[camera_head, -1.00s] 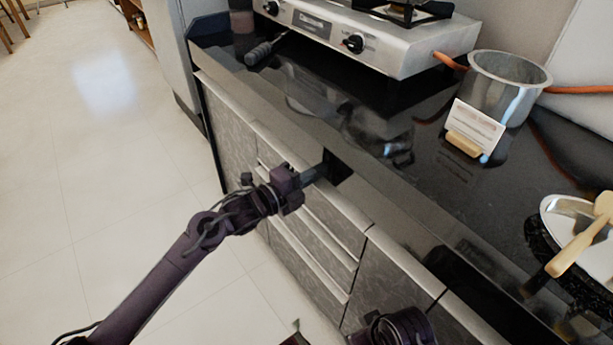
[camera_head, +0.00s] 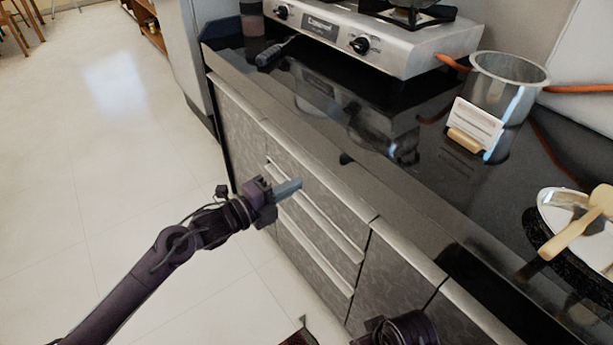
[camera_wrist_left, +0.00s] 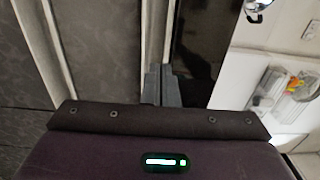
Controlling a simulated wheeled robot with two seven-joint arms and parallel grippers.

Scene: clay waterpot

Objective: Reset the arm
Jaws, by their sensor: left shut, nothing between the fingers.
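My left gripper (camera_head: 289,188) is shut and empty. It is in front of the drawer fronts (camera_head: 310,215), just short of the counter edge in the head view. In the left wrist view its two grey fingers (camera_wrist_left: 162,85) are together, with the cabinet front behind them. Part of my right arm (camera_head: 400,330) shows at the bottom of the head view; its fingers are not visible.
The dark counter (camera_head: 375,185) holds a gas stove (camera_head: 385,40), a metal pot (camera_head: 505,88), a small card on a stand (camera_head: 473,125), and a pan with a wooden utensil (camera_head: 575,236) at right. The pale floor (camera_head: 110,150) at left is clear.

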